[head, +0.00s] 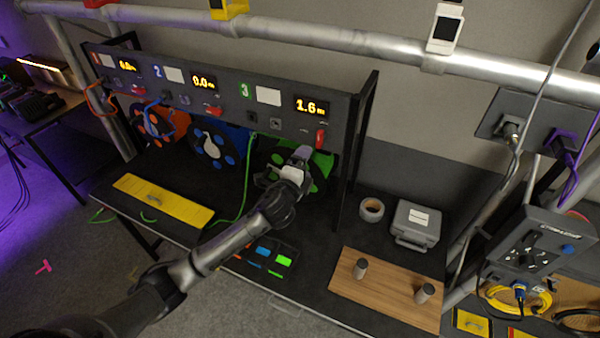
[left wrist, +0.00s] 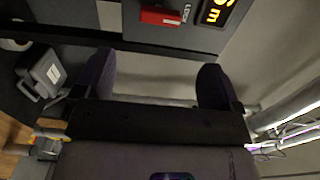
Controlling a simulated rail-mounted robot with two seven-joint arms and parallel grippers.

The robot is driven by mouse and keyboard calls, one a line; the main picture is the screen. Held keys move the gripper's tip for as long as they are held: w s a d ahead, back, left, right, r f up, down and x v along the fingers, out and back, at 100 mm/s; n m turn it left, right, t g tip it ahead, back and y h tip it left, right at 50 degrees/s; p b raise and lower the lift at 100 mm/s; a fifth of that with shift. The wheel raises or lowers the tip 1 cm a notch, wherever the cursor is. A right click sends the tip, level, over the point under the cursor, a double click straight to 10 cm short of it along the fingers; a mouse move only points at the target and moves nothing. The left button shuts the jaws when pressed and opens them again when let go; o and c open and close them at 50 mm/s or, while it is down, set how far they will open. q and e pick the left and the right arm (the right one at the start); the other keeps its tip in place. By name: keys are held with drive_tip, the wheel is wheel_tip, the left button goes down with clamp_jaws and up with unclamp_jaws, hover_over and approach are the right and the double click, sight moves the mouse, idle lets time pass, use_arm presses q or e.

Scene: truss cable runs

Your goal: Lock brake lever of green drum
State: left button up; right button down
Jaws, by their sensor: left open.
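The green drum (head: 322,162) sits in the bay on the right of the rack, partly hidden behind my left gripper. Its red brake lever (head: 320,138) hangs on the panel below the 1.6 m display. The red lever also shows in the left wrist view (left wrist: 160,17), at the top, beyond the fingers and apart from them. My left gripper (head: 302,154) is in front of the green drum, just left of and below the lever. In the left wrist view its two fingers (left wrist: 155,75) are spread with nothing between them. My right gripper is out of view.
The orange drum (head: 160,122) and blue drum (head: 218,145) stand to the left, with red levers above. A green cable (head: 246,180) runs down to the bench. A tape roll (head: 371,209), grey case (head: 416,223) and wooden board (head: 385,290) lie to the right.

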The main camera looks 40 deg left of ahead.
use_arm(q)
drive_tip(key=shift+v, duration=1.25)
drive_tip(key=s+d+f+n+g+h+p, duration=0.2)
drive_tip(key=s+d+f+n+g, duration=0.2)
drive_tip(key=s, duration=0.8)
drive_tip(key=s+d+f+n+g+h+p, duration=0.2)
drive_tip(key=s+d+f+n+g, duration=0.2)
drive_tip(key=s+d, duration=0.4)
drive_tip(key=s+d+f+n+g+h+p, duration=0.1)
drive_tip(key=s+d+f+n+g+p, duration=0.2)
drive_tip(key=s, duration=1.3)
drive_tip(key=d+f+n+g, duration=0.1)
drive_tip(key=d+g, duration=0.1)
drive_tip(key=shift+d+f+n+g+h, duration=0.2)
drive_tip(key=shift+d+n+g+h, duration=0.1)
drive_tip(key=shift+d+h, duration=0.1)
